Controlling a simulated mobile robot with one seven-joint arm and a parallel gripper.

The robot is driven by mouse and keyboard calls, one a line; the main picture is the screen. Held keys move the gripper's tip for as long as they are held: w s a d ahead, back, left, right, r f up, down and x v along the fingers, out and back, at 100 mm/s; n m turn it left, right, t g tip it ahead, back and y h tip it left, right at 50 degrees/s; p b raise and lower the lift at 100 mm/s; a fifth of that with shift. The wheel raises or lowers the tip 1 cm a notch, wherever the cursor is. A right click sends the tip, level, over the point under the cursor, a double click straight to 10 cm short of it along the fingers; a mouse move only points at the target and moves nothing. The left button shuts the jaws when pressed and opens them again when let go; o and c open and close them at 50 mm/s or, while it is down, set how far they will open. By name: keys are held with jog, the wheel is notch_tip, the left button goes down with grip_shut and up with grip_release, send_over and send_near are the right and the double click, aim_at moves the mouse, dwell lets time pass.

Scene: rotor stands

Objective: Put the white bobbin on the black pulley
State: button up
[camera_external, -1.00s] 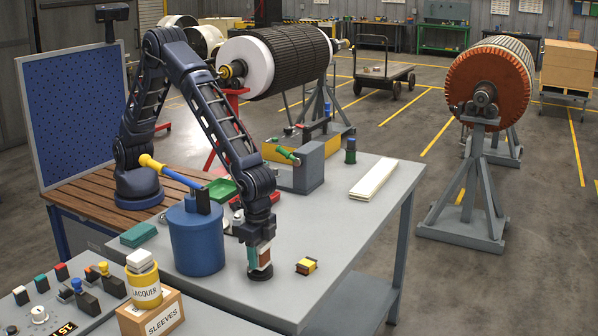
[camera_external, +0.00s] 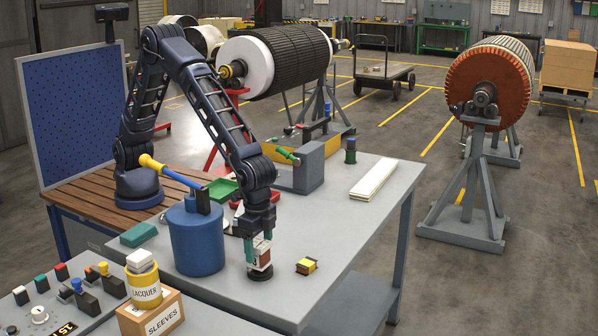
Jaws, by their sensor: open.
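The white bobbin (camera_external: 263,261), pale with a red-brown side, is upright between the fingers of my gripper (camera_external: 258,252), at the table's front. My gripper points straight down and its jaws are open around the bobbin. One teal finger shows at the bobbin's left; the other is hard to make out. The black pulley (camera_external: 260,275) is a low dark disc on the grey table, directly under the bobbin. The bobbin's bottom appears to rest on it, but the exact contact is too small to tell.
A blue canister (camera_external: 195,240) with a long-handled tool stands close left of my gripper. A white strip (camera_external: 373,180) lies farther back. The grey table (camera_external: 345,225) is clear between them.

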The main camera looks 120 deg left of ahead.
aim_at(258, 243)
notch_tip(258, 243, up, 9)
jog(key=shift+f, duration=0.2)
jog(key=shift+s+r, duration=0.1)
jog(key=shift+r, duration=0.4)
jog(key=s+a+r+t, duration=0.1)
jog(key=s+a+r, duration=0.6)
jog(key=s+r, duration=0.3)
jog(key=s+a+r+t, duration=0.1)
jog(key=s+a+r, duration=0.65)
jog(key=s, duration=0.35)
jog(key=s+a+f+t, duration=0.1)
jog(key=s+a, duration=0.2)
jog(key=s, duration=1)
jog(key=s+a+f+t, duration=0.1)
jog(key=s+a, duration=0.3)
jog(key=s, duration=1)
jog(key=shift+a+t, duration=0.3)
